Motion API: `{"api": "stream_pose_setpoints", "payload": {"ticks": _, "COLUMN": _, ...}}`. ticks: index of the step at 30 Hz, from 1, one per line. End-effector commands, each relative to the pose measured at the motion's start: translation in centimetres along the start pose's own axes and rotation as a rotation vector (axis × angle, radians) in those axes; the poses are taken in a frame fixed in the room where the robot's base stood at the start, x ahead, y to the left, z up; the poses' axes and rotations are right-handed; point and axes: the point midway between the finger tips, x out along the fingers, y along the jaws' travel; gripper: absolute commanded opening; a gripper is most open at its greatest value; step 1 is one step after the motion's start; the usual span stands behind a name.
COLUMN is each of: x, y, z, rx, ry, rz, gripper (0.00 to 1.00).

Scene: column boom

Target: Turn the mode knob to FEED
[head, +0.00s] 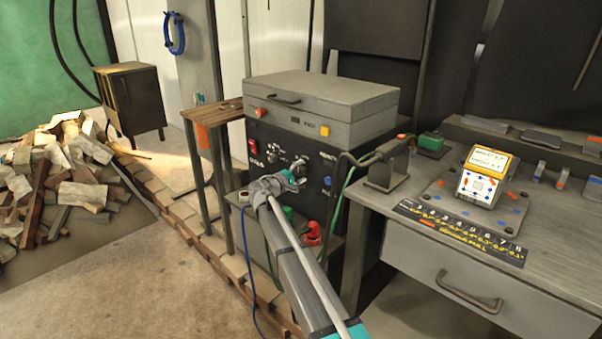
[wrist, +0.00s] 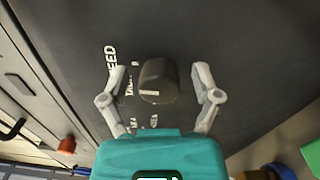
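The mode knob (wrist: 158,80) is a dark, rounded knob on the dark front panel in the wrist view. A short pale mark shows near its lower edge. The word FEED (wrist: 111,63) is printed sideways to the left of the knob, with other partly hidden labels below it. My gripper (wrist: 160,75) is open, with one finger on each side of the knob and a visible gap on both sides. In the head view my gripper (head: 298,172) is at the panel of the grey-lidded machine (head: 320,105) and partly covers the knob area.
A red knob (wrist: 67,145) shows at lower left in the wrist view. A small wooden-topped stand (head: 215,112) is left of the machine.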

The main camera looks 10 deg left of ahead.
Motion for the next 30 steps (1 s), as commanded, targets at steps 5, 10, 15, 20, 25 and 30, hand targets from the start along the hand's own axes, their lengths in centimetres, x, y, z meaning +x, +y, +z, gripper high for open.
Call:
{"api": "stream_pose_setpoints", "payload": {"ticks": 5, "x": -0.05, "y": 0.0, "z": -0.01, "rx": 0.0, "ry": 0.0, "rz": 0.0, "gripper": 0.82}}
{"api": "stream_pose_setpoints", "payload": {"ticks": 10, "x": -0.07, "y": 0.0, "z": -0.02, "rx": -0.006, "ry": 0.001, "rz": 0.0, "gripper": 0.82}}
{"api": "stream_pose_setpoints", "payload": {"ticks": 15, "x": -0.09, "y": 0.01, "z": -0.02, "rx": -0.037, "ry": 0.002, "rz": 0.0, "gripper": 0.82}}
{"api": "stream_pose_setpoints", "payload": {"ticks": 20, "x": -0.1, "y": 0.03, "z": -0.02, "rx": -0.101, "ry": 0.004, "rz": 0.0, "gripper": 0.82}}
{"api": "stream_pose_setpoints", "payload": {"ticks": 25, "x": -0.11, "y": 0.05, "z": -0.03, "rx": -0.202, "ry": 0.007, "rz": 0.001, "gripper": 0.82}}
{"api": "stream_pose_setpoints", "payload": {"ticks": 30, "x": -0.12, "y": 0.08, "z": -0.04, "rx": -0.316, "ry": 0.01, "rz": 0.001, "gripper": 0.82}}
